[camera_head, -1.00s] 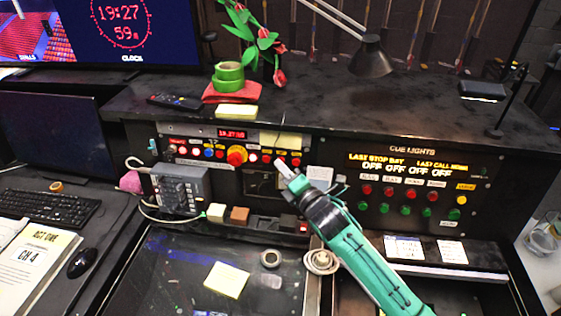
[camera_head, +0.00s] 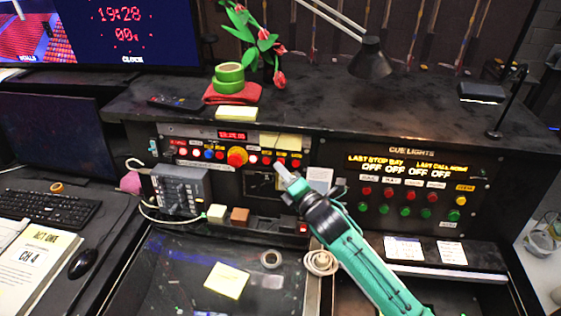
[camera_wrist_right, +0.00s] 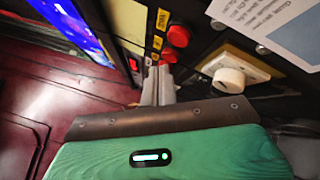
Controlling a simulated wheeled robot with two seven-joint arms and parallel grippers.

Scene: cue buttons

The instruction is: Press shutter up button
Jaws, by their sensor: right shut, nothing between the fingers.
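The button panel (camera_head: 200,168) stands at the back of the desk, with a row of small buttons and one large orange-red button (camera_head: 237,157). Several red buttons (camera_head: 266,160) sit right of the large one. Their labels are too small to read, so I cannot tell which is shutter up. My right gripper (camera_head: 282,172) is shut and empty, its tips just below the right end of this row. In the wrist view, its tips (camera_wrist_right: 158,73) are close to a red button (camera_wrist_right: 167,56), with another red button (camera_wrist_right: 177,36) beyond; contact is unclear. My left gripper is not in view.
A cue lights panel (camera_head: 480,165) with red and green buttons is at the right. A white knob (camera_wrist_right: 229,80) and a paper note (camera_wrist_right: 275,25) are near the gripper. A grey device (camera_head: 180,189) stands left of it. A lamp (camera_head: 370,62) stands above.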

